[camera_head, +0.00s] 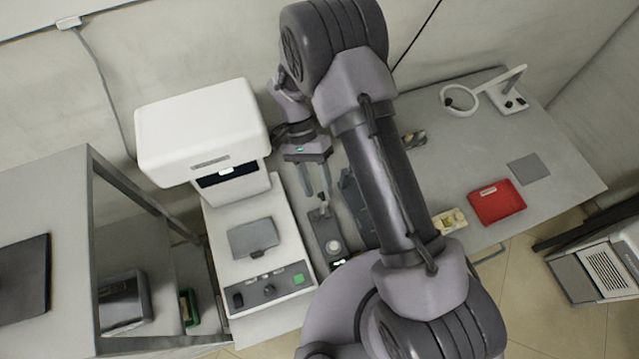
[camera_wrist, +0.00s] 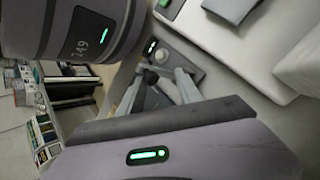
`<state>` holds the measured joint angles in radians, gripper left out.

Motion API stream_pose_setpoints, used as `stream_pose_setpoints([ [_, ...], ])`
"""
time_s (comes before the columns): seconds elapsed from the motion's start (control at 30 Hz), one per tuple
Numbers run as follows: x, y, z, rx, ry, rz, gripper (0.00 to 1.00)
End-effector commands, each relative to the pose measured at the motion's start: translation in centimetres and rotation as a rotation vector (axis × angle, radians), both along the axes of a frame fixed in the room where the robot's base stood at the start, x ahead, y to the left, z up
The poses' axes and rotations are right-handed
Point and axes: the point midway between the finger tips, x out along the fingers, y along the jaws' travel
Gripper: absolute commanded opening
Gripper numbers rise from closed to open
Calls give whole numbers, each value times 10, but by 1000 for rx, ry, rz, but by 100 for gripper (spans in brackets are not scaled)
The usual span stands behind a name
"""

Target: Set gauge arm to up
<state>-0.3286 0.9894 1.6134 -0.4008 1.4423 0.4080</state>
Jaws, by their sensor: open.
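The gauge (camera_head: 326,240) is a small dark stand with a round pale knob or dial at its front end. It lies on the bench just right of the white machine. A short upright part, perhaps its arm, shows near its back end, close to my fingertips; its exact position is hard to tell. My gripper (camera_head: 317,195) is open, pointing down at the gauge's back end. In the wrist view the gauge (camera_wrist: 163,54) shows beyond my fingers (camera_wrist: 162,78), with its round knob visible. My fingers hide part of it, and I cannot tell whether they touch it.
The white machine (camera_head: 203,130) with its control base (camera_head: 262,275) stands close left of my gripper. A dark grey object (camera_head: 355,205) lies close to the right.

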Motion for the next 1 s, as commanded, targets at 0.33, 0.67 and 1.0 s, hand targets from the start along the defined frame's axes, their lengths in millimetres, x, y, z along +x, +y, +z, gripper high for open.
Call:
stream_pose_setpoints([
  [0.33, 1, -1, 2, -2, 0, 0, 41],
  [0.67, 51, 15, 10, 1, -2, 1, 41],
  [1.0, 105, 32, 9, 0, 0, 2, 41],
])
